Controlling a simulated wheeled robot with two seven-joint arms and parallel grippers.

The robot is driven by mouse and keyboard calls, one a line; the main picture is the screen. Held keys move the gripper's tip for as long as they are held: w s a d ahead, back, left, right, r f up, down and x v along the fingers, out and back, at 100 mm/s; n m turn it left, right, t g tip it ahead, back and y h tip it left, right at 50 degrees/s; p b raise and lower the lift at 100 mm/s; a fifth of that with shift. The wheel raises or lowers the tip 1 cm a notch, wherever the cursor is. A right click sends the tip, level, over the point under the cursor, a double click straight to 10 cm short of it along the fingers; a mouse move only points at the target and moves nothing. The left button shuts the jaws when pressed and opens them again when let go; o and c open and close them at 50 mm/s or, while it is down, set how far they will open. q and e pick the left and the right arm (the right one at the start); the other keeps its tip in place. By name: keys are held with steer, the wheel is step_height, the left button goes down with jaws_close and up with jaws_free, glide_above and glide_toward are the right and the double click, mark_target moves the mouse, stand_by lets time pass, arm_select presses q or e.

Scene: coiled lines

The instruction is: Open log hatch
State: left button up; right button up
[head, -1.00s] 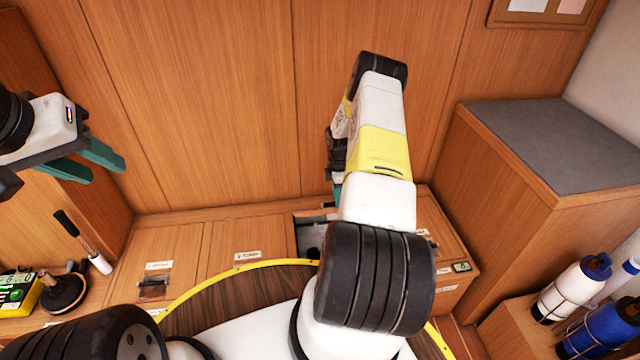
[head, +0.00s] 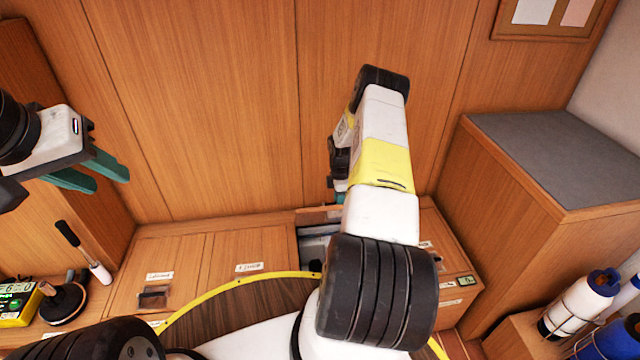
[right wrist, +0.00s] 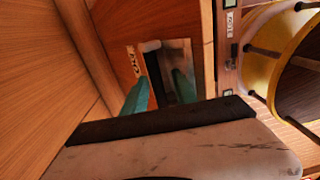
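My right arm reaches over the bench in the head view, hiding most of its gripper; a bit of teal finger (head: 340,184) shows beside it. In the right wrist view my right gripper (right wrist: 160,91) has its two teal fingers apart, at a recessed pull (right wrist: 167,62) in a wooden panel with a small label, too small to read surely. Nothing shows clamped between them. In the head view a grey opening (head: 313,247) shows in the bench top beside my right arm; its lid is mostly hidden. My left gripper (head: 96,174) is open and empty at the left.
Two closed labelled lids (head: 160,262) lie left of the opening. A brush (head: 84,252) and a yellow meter (head: 18,302) are at the left. A grey-topped cabinet (head: 560,160) stands at the right, with bottles (head: 580,303) below it. The wood wall is close behind.

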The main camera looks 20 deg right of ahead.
steer(key=r, duration=0.7)
steer(key=shift+w+r, duration=0.2)
steer(key=shift+r, duration=0.2)
steer(key=w+d+r, duration=0.1)
steer(key=w+r, duration=0.5)
steer(key=shift+w+d, duration=0.25)
steer(key=shift+d, duration=0.1)
stand_by(0.5)
